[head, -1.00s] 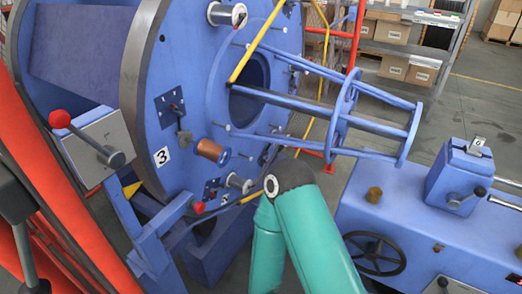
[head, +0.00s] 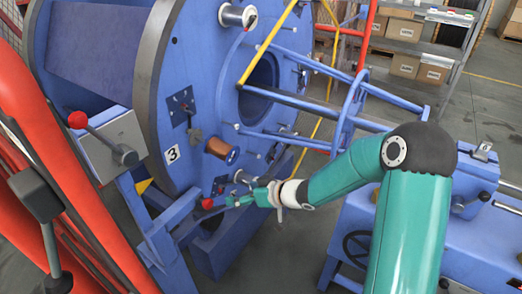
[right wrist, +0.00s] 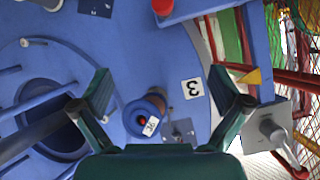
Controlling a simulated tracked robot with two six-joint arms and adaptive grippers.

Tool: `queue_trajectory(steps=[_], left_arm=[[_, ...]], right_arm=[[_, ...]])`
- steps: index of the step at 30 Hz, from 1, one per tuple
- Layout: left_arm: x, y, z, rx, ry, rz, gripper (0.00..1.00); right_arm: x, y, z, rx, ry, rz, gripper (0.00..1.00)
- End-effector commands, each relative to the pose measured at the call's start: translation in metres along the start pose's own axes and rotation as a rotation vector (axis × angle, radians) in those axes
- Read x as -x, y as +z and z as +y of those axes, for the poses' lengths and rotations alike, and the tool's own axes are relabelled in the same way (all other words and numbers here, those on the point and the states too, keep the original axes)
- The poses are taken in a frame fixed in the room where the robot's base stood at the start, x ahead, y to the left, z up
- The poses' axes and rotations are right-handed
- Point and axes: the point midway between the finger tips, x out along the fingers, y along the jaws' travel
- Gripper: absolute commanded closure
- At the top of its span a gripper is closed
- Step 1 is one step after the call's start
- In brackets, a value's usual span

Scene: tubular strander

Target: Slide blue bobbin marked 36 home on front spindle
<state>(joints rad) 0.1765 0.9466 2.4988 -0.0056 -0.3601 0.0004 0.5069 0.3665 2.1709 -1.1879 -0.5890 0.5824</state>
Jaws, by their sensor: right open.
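The blue bobbin marked 36 (right wrist: 147,121) shows in the right wrist view with its blue flange and a white "36" tag facing me. In the head view the bobbin (head: 221,150) shows a copper-coloured winding, and sits on a spindle at the blue disc near the "3" label. How far along the spindle it sits is hard to tell. My right gripper (head: 240,199) is below and slightly right of the bobbin in the head view. In the right wrist view its fingers (right wrist: 160,88) are wide apart, with nothing held. My left gripper is not in view.
A white-flanged bobbin (head: 237,15) sits higher on the disc. A red-knobbed lever (head: 78,120) stands at the left, and another red knob (head: 207,203) lies close to my right gripper. The blue tubular cage (head: 350,105) and yellow bar (head: 268,45) stand to the right.

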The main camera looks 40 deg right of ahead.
Motion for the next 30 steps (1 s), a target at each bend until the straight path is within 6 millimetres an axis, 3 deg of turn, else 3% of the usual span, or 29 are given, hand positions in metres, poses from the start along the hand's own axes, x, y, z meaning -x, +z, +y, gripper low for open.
queue_trajectory(steps=[1,3,7,11,17,30], left_arm=[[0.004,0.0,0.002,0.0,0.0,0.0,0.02],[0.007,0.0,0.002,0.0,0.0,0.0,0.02],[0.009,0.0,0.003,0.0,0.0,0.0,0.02],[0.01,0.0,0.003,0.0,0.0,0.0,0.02],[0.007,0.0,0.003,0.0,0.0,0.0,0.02],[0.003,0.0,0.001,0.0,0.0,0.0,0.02]], right_arm=[[0.022,-0.031,0.011,0.062,0.008,0.049,0.01],[0.045,-0.06,0.019,0.141,0.008,0.088,0.01],[0.079,-0.09,0.027,0.25,0.011,0.115,0.01],[0.092,-0.101,0.029,0.298,0.012,0.119,0.01],[0.076,-0.103,0.029,0.306,0.009,0.117,0.01],[-0.007,-0.113,0.027,0.305,0.006,0.116,0.01]])
